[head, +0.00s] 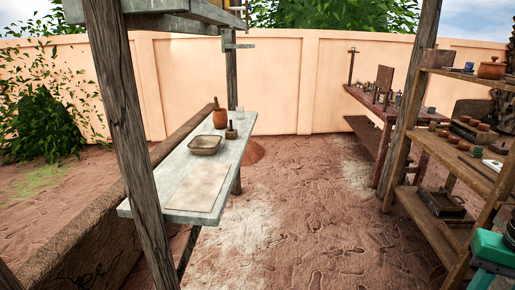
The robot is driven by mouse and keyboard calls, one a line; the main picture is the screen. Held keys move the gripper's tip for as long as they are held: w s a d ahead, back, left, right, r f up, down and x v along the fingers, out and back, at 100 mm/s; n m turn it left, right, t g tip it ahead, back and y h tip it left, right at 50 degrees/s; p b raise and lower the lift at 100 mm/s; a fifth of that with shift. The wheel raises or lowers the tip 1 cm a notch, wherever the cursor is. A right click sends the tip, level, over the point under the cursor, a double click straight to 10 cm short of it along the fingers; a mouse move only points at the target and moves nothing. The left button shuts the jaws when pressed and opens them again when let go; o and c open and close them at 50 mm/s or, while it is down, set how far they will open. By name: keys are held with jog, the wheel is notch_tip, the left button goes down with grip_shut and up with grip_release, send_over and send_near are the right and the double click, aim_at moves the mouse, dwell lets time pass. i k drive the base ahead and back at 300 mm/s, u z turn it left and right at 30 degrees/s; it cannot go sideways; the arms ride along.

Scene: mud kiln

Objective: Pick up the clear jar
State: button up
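I cannot make out a clear jar in the head view. The small items on the far workbench (372,108) and on the right shelves are too small to tell one from another for certain. My gripper is not in view.
A pale table (180,183) at left holds a tan tray (206,144), a clay pot (220,119) and a flat sheet (198,187). Wooden shelves (431,210) with several small pots stand at right. A wooden post (128,130) rises in front. The dirt floor (300,215) between is clear.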

aim_at(240, 109)
jog(key=i, duration=3.9)
jog(key=u, duration=0.95)
